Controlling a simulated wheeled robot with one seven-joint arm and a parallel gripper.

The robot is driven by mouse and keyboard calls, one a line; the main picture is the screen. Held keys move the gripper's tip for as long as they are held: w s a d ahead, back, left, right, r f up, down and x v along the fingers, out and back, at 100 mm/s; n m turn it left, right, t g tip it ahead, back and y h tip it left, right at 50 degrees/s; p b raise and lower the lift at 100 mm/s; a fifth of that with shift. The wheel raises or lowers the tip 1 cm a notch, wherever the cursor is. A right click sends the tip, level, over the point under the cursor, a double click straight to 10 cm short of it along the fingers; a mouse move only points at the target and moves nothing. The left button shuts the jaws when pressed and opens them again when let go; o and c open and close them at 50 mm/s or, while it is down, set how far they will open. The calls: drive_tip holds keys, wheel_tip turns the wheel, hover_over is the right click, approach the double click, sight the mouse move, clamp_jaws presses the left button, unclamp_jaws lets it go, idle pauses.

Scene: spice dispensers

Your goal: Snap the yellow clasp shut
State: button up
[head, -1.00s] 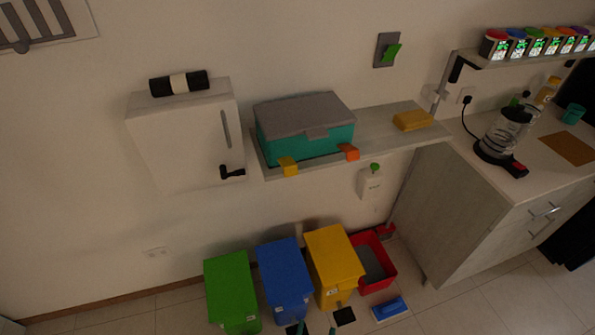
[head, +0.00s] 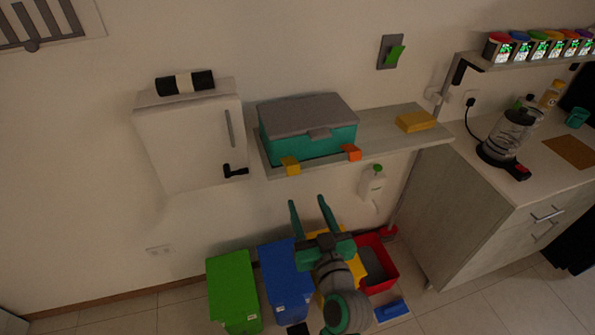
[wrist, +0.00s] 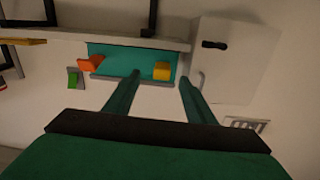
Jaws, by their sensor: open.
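The teal box (head: 310,141) with a grey lid (head: 305,114) sits on the wall shelf, its lid down. The yellow clasp (head: 290,166) is at the box's lower front left, sticking out at the shelf edge. An orange clasp (head: 351,152) is to its right. My gripper (head: 307,201) is open and empty, below and in front of the shelf, apart from the clasp. In the wrist view, which looks upside down, the yellow clasp (wrist: 161,71) appears between the fingers (wrist: 159,77), with the orange clasp (wrist: 90,62) to the left.
A yellow block (head: 416,122) lies on the shelf's right. A soap dispenser (head: 372,182) hangs below the shelf. Green (head: 232,290) and blue (head: 284,285) bins and a red tray (head: 388,270) stand below.

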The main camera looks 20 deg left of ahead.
sight(294, 171)
drive_tip(key=shift+n+y, duration=0.5)
drive_tip(key=x, duration=0.4)
drive_tip(key=r+x, duration=0.1)
drive_tip(key=x, duration=0.6)
drive_tip(key=shift+w+a+r, duration=0.25)
drive_tip(key=shift+r, duration=0.15)
clamp_jaws()
